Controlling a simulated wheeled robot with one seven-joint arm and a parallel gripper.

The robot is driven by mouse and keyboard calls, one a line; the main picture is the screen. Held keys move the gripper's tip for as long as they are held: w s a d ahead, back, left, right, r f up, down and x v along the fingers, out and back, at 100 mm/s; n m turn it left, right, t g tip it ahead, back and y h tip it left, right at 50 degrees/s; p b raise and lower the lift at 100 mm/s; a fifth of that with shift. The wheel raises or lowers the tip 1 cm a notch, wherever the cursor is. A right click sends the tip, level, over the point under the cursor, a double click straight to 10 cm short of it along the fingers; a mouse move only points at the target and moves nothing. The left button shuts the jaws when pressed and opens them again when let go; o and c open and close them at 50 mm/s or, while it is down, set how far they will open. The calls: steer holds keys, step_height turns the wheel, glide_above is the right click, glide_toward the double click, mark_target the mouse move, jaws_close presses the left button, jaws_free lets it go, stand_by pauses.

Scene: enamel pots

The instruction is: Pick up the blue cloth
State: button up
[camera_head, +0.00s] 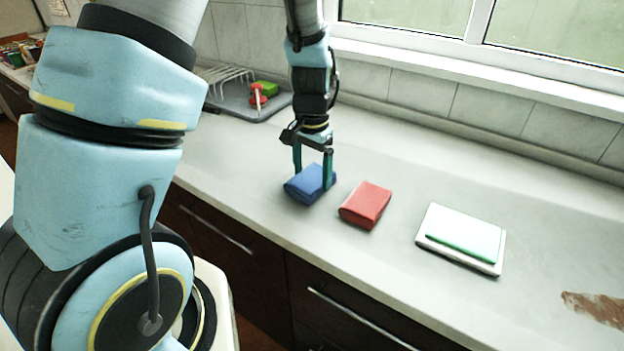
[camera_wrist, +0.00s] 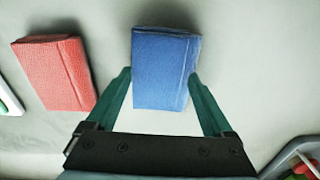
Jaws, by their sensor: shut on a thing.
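The blue cloth (camera_head: 307,185) is a folded block on the grey counter in the head view. My gripper (camera_head: 312,180) reaches down over it with a finger on each side. In the wrist view the blue cloth (camera_wrist: 162,68) lies between the two green fingers of my gripper (camera_wrist: 160,85), which are shut on its sides. Whether the cloth touches the counter or is slightly above it I cannot tell.
A folded red cloth (camera_head: 366,204) lies just right of the blue one. Further right is a white board with a green item (camera_head: 466,245). A grey drying tray (camera_head: 240,108) stands behind, left. A brown stain (camera_head: 596,307) marks the counter's right end.

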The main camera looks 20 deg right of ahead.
mark_target(312, 177)
steer(key=shift+r, duration=0.1)
step_height(312, 177, up, 10)
steer(key=b, duration=0.2)
steer(key=o, duration=0.8)
steer(key=c, duration=0.6)
steer(key=shift+c, duration=0.2)
